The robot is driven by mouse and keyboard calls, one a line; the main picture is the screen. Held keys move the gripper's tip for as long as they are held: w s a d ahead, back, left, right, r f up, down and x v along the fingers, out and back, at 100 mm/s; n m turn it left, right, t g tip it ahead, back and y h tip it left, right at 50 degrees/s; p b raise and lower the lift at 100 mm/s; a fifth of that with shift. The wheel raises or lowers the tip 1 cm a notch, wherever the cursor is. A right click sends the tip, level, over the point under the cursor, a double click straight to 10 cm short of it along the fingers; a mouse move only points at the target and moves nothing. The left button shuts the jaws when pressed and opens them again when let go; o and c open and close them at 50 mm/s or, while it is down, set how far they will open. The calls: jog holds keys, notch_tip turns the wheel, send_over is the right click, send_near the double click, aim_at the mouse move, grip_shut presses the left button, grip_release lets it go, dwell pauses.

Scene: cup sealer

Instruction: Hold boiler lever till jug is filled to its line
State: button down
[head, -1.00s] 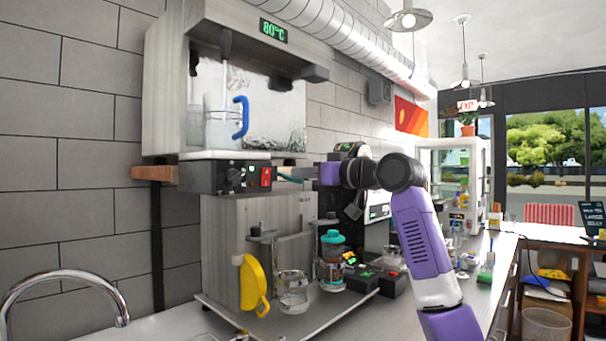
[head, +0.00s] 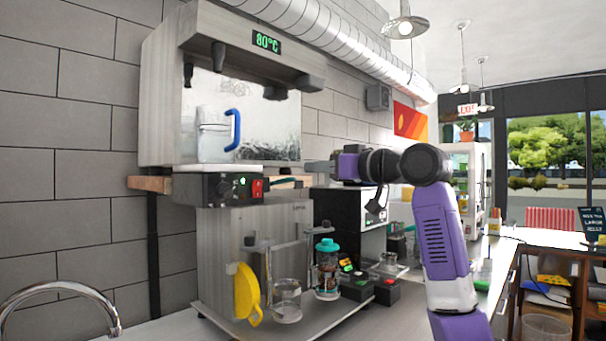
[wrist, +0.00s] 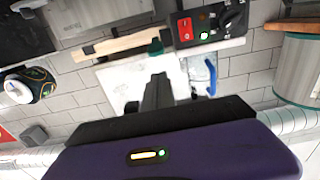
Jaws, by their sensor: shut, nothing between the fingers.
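The boiler (head: 158,110) is a tall grey machine on the left with a green 80°C display. Black levers and spouts hang under its top; one dark lever (head: 218,57) shows above the jug. The clear jug (head: 212,140) with a blue handle stands upright on the boiler's ledge. Its handle also shows in the wrist view (wrist: 211,75). I cannot read the jug's water level or fill line. My gripper (head: 308,169) is to the right of the jug and below the levers, apart from both. In the wrist view its fingers (wrist: 157,82) are together and empty.
Below the jug is a black control box with a red switch (head: 257,188). A tap (head: 65,290) is at the front left.

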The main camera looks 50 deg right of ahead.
jog(key=s, duration=0.4)
jog(key=shift+a, duration=0.1)
jog(key=shift+r, duration=0.1)
dwell(1.4)
